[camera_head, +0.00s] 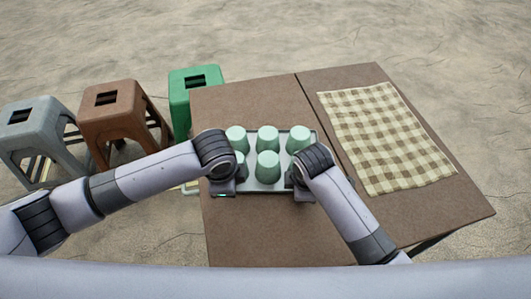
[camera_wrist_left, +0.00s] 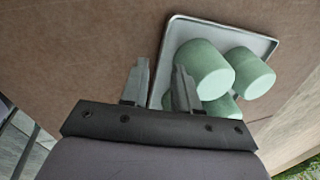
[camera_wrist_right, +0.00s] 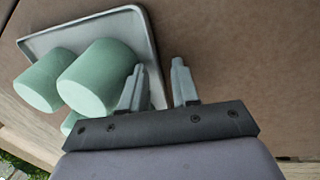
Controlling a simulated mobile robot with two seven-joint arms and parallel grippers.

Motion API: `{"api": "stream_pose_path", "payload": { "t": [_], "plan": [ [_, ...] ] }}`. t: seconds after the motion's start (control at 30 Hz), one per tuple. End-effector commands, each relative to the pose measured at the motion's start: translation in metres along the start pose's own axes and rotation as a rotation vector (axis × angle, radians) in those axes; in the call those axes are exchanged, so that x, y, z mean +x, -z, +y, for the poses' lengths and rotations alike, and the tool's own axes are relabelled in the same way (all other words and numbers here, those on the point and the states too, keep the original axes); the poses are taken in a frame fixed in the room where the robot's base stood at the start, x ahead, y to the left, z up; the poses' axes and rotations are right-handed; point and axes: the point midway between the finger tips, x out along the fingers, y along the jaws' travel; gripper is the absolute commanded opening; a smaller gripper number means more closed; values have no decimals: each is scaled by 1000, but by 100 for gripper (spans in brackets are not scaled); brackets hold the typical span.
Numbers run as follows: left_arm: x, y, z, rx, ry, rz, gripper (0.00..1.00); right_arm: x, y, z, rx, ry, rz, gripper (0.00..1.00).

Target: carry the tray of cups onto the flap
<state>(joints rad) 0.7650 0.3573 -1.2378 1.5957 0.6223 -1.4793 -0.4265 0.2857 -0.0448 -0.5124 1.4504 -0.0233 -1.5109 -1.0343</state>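The flap (camera_head: 455,205) is the right-hand brown panel, level with the tabletop. My left gripper (camera_head: 225,190) is at the tray's left side; in the left wrist view its open fingers (camera_wrist_left: 160,80) straddle the tray's rim (camera_wrist_left: 228,28), with space between them. My right gripper (camera_head: 303,190) is at the right side; in the right wrist view its open fingers (camera_wrist_right: 158,80) straddle the rim (camera_wrist_right: 85,27) likewise. My wrists hide parts of the tray's ends.
A beige checked cloth (camera_head: 385,135) lies over much of the flap. Grey (camera_head: 38,125), brown (camera_head: 115,110) and green (camera_head: 195,80) stools stand on the floor left of the table. The tabletop (camera_head: 260,230) in front of the tray is clear.

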Motion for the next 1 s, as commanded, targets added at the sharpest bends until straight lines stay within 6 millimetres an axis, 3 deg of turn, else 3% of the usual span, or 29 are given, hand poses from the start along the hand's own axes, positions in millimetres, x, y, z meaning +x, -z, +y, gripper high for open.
{"api": "stream_pose_path", "payload": {
  "t": [0.2, 0.4, 0.67, 1.0],
  "plan": [
    [-44, 0, -1, 0, 3, 2, 30, 0, 0, 0, 0, 0, 0, 30],
    [-70, 0, 0, -1, 1, 1, 30, 0, 0, 0, 0, 0, 0, 30],
    [-77, 0, 0, -2, 0, -1, 30, -10, 0, 1, 0, -2, 1, 30],
    [-77, 0, 0, -1, 0, -1, 30, -69, 0, 1, -1, -5, 1, 30]
  ]
}}
